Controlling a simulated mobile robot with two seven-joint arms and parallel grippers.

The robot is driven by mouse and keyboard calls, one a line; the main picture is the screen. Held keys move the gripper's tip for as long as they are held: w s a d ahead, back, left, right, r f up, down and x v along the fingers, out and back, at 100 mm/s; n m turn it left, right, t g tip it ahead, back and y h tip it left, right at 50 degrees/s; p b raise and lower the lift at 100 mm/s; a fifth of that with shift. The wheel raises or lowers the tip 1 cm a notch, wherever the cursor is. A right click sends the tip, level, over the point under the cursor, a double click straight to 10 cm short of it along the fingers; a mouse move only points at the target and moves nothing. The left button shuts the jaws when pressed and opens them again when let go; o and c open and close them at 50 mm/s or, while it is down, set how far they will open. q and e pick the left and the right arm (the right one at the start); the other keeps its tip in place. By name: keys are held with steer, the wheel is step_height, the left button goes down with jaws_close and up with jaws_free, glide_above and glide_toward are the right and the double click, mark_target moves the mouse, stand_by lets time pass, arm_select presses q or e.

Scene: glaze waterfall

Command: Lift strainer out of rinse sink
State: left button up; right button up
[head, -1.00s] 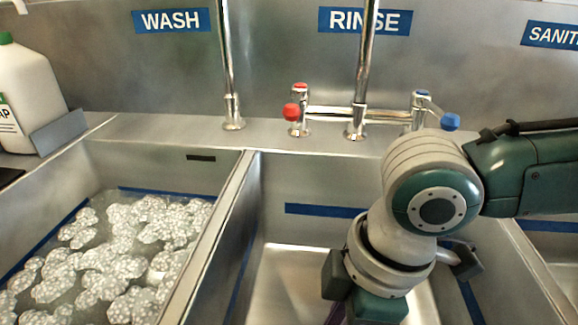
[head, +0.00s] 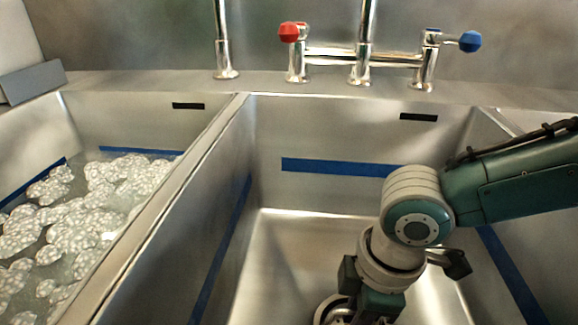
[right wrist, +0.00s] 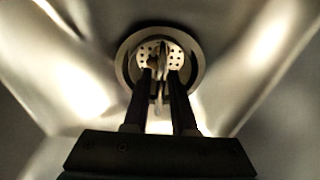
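The strainer (right wrist: 171,50) is a round metal disc with holes and an upright grip, seated in the drain at the bottom of the rinse sink (head: 300,250). Part of the drain ring (head: 322,308) shows at the bottom edge of the head view. My right gripper (right wrist: 160,75) points down into the sink. Its two dark fingers stand on either side of the strainer's grip, with a narrow gap showing between them, so it looks open. In the head view the fingertips are hidden below the frame. My left gripper is not in view.
The wash sink (head: 90,215) at the left holds water and foam. A metal divider (head: 165,205) separates it from the rinse sink. A faucet with red (head: 289,32) and blue (head: 470,41) handles stands behind the rinse sink.

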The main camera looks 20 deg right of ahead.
steer(key=shift+a+f, duration=0.1)
steer(key=shift+f, duration=0.35)
steer(key=shift+c, duration=0.2)
jaws_close()
